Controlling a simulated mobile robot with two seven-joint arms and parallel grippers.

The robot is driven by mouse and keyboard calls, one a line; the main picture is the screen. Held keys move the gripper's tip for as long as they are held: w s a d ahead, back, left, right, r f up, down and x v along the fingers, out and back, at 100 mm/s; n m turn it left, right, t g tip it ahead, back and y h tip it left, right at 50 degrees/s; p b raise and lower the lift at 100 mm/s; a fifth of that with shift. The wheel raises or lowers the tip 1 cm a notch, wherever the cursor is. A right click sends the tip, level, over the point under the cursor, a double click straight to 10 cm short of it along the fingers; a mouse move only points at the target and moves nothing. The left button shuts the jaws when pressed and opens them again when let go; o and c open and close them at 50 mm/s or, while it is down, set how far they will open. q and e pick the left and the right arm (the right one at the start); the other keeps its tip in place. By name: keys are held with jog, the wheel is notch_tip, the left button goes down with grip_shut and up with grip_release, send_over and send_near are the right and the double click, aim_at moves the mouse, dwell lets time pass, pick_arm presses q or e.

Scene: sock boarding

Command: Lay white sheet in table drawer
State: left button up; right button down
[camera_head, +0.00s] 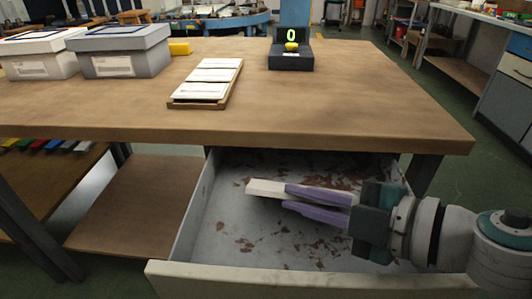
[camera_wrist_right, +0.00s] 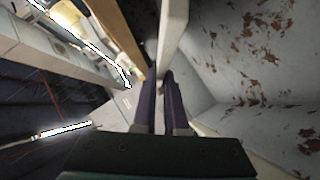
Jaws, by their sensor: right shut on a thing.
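The grey metal drawer (camera_head: 190,220) stands open below the table top, its floor marked with brown rust patches. My right gripper (camera_head: 284,196) reaches into the drawer space from the right, its purple fingers pointing left. It is shut on a white, narrow-looking piece (camera_head: 264,187), which I take as the white sheet; it sticks out past the fingertips. In the right wrist view the white sheet (camera_wrist_right: 172,35) runs upward from the closed fingers. I cannot tell whether it touches the drawer floor. My left gripper is not in view.
A shelf (camera_head: 130,205) lies left of the drawer. Much of the drawer floor is bare.

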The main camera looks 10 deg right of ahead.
jog(key=shift+f, duration=0.65)
jog(key=shift+r, duration=0.2)
jog(key=shift+f, duration=0.25)
jog(key=c, duration=1)
grip_release()
jog(key=shift+r, duration=0.1)
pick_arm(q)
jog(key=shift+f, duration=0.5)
pick_arm(e)
jog(key=shift+o, duration=0.2)
jog(key=shift+r, duration=0.25)
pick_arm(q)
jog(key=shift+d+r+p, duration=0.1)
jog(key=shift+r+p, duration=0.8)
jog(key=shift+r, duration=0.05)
pick_arm(e)
jog(key=v, duration=1.2)
